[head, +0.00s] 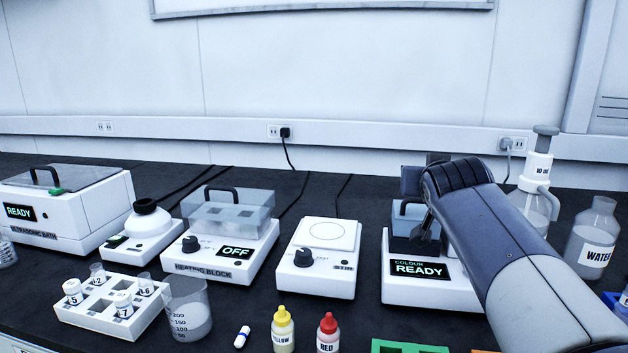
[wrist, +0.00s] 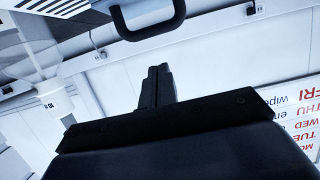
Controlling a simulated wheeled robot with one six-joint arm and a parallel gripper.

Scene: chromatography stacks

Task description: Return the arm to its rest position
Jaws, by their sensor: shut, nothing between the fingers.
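My arm reaches in from the lower right of the head view and bends over the white colour reader (head: 432,291), whose screen says COLOUR READY. My gripper (head: 424,226) is dark and hangs at the reader's dark upper part, partly hidden by my arm. In the wrist view my gripper (wrist: 158,85) has its two fingers together with nothing between them. A dark handle (wrist: 150,30) shows just beyond the fingertips in that view. I cannot tell whether they touch it.
The water bottle (head: 593,240) and a dispenser bottle (head: 536,185) stand right of the reader, close to my arm. The stirrer (head: 318,263) and heating block (head: 222,262) stand left. Yellow (head: 283,333) and red (head: 328,335) dropper bottles stand in front.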

